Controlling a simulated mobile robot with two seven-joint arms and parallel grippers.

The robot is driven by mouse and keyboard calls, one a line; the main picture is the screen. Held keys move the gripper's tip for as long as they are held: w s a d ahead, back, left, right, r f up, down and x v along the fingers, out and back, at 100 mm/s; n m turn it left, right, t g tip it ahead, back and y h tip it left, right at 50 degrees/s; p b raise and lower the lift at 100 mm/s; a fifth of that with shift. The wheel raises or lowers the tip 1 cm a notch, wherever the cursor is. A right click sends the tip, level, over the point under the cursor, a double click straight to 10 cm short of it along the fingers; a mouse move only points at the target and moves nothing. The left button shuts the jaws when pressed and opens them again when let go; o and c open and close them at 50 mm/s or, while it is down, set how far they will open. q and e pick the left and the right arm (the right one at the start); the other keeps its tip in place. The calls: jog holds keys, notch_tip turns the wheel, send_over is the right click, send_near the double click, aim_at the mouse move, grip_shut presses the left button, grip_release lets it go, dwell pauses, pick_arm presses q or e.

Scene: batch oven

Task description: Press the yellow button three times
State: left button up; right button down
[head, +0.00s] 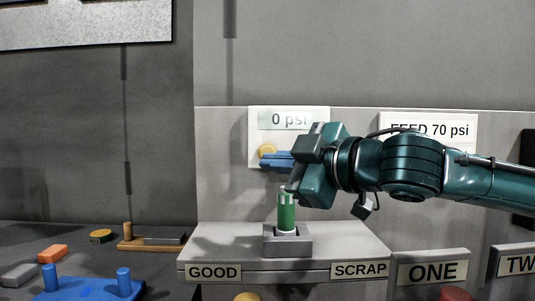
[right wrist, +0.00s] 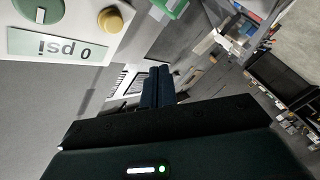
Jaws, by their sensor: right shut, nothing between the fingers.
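The yellow button (head: 267,151) is a round knob on the white panel (head: 255,137) with the "0 psi" display (head: 288,120). My right gripper (head: 264,160) points left in the head view, its blue fingers shut with nothing between them. Its tips overlap the lower edge of the button in that view. In the right wrist view the yellow button (right wrist: 110,20) is at the upper left, and the shut fingers (right wrist: 158,85) are seen to its lower right, apart from it in the picture. I cannot tell the exact depth gap. My left gripper is not in view.
A green cylinder (head: 286,214) stands in a grey holder (head: 288,247) on the ledge labelled GOOD and SCRAP, below my right gripper. A "FEED 70 psi" sign (head: 428,129) is behind my arm. A blue pegged fixture (head: 88,287) and small blocks lie at the left.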

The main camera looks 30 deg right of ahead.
jog(key=p, duration=0.1)
send_near(260, 154)
jog(key=shift+s+a+x, duration=0.1)
jog(key=shift+a+x, duration=0.1)
jog(key=shift+x, duration=0.65)
jog(key=shift+s+a+x, duration=0.1)
jog(key=shift+a+x, duration=0.1)
jog(key=shift+x, duration=0.65)
jog(key=shift+a+x, duration=0.2)
jog(key=shift+x, duration=0.6)
jog(key=shift+w+d, duration=0.15)
jog(key=shift+w, duration=0.2)
jog(key=shift+w+d+p, duration=0.2)
jog(key=shift+w+p, duration=0.15)
jog(key=shift+w, duration=0.05)
dwell(0.5)
dwell(0.3)
jog(key=shift+s+a, duration=0.35)
jog(key=shift+s, duration=0.45)
jog(key=shift+s+a+b, duration=0.15)
jog(key=shift+s+a, duration=0.2)
jog(key=shift+s, duration=0.4)
jog(key=shift+s+a+b, duration=0.15)
jog(key=shift+s+a, duration=0.25)
jog(key=shift+s, duration=0.35)
jog(key=shift+s+a+b, duration=0.15)
jog(key=shift+s+a, duration=0.2)
jog(key=shift+s, duration=0.4)
dwell(0.5)
